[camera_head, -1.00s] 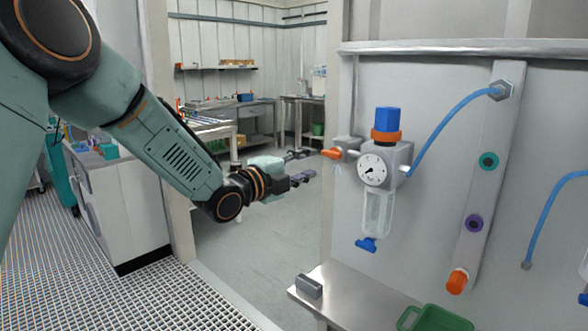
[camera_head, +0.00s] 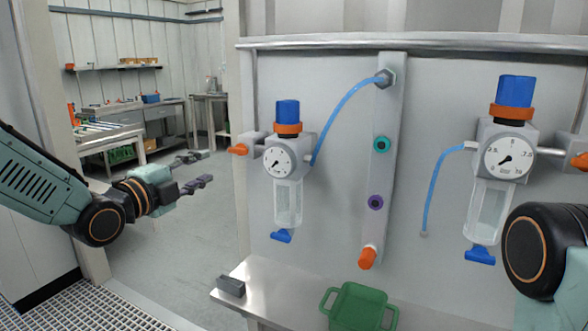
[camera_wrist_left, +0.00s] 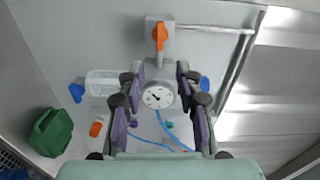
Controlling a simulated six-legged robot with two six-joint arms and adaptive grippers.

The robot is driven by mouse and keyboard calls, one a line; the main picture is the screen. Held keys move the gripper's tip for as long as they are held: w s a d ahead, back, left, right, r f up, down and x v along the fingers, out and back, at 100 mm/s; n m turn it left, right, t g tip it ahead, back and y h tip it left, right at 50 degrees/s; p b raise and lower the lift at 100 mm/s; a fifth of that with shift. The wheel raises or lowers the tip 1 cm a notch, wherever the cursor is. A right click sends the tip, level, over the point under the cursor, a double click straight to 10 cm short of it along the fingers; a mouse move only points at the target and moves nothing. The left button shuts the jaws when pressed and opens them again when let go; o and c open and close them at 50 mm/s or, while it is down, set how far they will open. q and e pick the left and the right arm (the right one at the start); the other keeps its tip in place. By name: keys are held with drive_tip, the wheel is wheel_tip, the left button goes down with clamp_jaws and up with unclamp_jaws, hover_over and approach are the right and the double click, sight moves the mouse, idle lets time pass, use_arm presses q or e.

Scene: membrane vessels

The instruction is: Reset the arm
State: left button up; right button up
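My left gripper (camera_head: 203,168) hangs at the left of the head view, open and empty, in front of the doorway and apart from the wall units. In the left wrist view, its two spread fingers (camera_wrist_left: 160,74) frame the dial of the left regulator (camera_wrist_left: 157,96), with nothing between them. The left regulator (camera_head: 279,159) has a blue cap, an orange ring and a clear bowl. A blue hose (camera_head: 340,107) joins it to the top of the grey port strip (camera_head: 383,118). Part of my right arm shows at the right edge; its gripper is out of view.
A second regulator (camera_head: 506,158) is on the right, its blue hose (camera_head: 430,195) hanging down. A steel shelf (camera_head: 275,290) below carries a green tray (camera_head: 357,308) and a small grey block (camera_head: 231,286). Behind the doorway are benches (camera_head: 165,110) and open floor (camera_head: 190,230).

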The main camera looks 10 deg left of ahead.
use_arm(q)
drive_tip(key=s+d+f+n+g+y, duration=0.15)
drive_tip(key=s+f+n+g, duration=0.25)
drive_tip(key=s+f+n, duration=0.55)
drive_tip(key=s+d+f+n+g+y, duration=0.1)
drive_tip(key=s+f+n+g+y, duration=0.25)
drive_tip(key=f+n, duration=1)
drive_tip(key=s+f+g, duration=0.3)
drive_tip(key=s+f, duration=0.4)
drive_tip(key=s, duration=0.3)
drive_tip(key=s+f+g, duration=0.3)
drive_tip(key=s+f, duration=0.4)
drive_tip(key=s, duration=0.4)
drive_tip(key=s+f+m+g+y, duration=0.1)
drive_tip(key=s+f+g, duration=0.2)
drive_tip(key=s+f, duration=0.4)
drive_tip(key=s, duration=0.3)
drive_tip(key=shift+s+d+f, duration=0.15)
drive_tip(key=shift+s+d, duration=0.2)
drive_tip(key=shift+s, duration=0.05)
